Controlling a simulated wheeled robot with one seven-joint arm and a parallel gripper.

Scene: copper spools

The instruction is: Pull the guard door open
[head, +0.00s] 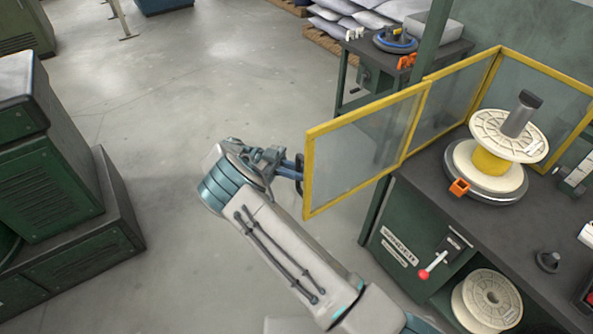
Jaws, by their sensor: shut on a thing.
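The guard door (360,151) is a clear panel in a yellow frame. It stands swung out from the green machine, its free edge to the left and its hinge side at the yellow guard frame (463,82). My gripper (297,173) is at the door's free left edge, shut on the dark door handle (299,184). The fingers partly hide the handle. My arm reaches up to it from the bottom of the view.
Behind the guard, a spool (507,135) with yellow winding sits on a turntable on the dark bench (470,215). A red-knobbed lever (433,266) is on the machine front. Green cabinets (50,160) stand at left. Open floor (200,75) lies between.

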